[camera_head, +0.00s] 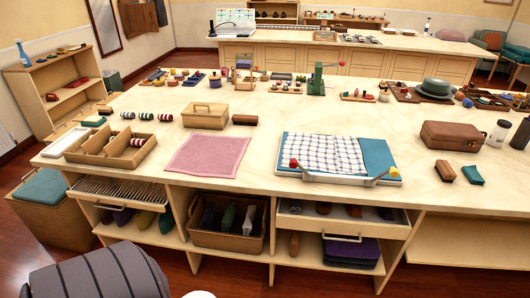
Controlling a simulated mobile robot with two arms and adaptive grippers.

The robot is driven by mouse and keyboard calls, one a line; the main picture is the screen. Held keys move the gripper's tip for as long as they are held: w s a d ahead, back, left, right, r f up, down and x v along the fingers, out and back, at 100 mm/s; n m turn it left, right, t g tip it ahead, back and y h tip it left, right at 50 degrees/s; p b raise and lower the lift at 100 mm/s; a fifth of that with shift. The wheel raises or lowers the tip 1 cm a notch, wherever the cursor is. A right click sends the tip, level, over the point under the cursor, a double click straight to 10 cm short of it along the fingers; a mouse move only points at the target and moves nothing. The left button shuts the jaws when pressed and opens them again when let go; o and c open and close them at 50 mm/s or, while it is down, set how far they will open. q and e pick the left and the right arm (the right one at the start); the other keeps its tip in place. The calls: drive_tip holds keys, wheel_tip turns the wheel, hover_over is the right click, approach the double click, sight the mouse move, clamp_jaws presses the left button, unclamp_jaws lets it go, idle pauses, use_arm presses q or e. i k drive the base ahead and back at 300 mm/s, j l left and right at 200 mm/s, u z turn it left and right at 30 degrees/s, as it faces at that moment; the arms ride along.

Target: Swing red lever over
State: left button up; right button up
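Several lever-like parts with coloured knobs show in the head view. A small red knob (341,63) sits at the end of an arm on a green upright stand (316,82) at the back middle of the island. Nearer, a red ball knob (293,163) stands at the left end of a pale bar (335,178) along the front of a blue tray with a checked cloth (323,150). Another small knob (394,172) is at the bar's right end. I cannot tell which is the lever named. Neither gripper is in view.
A pink cloth (207,155) lies left of the tray. A wooden divided box (111,148), a lidded basket (205,115) and a brown case (456,135) stand on the island. An open drawer (343,219) juts out below the tray.

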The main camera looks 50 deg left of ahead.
sight(294, 164)
drive_tip(key=u, duration=1.15)
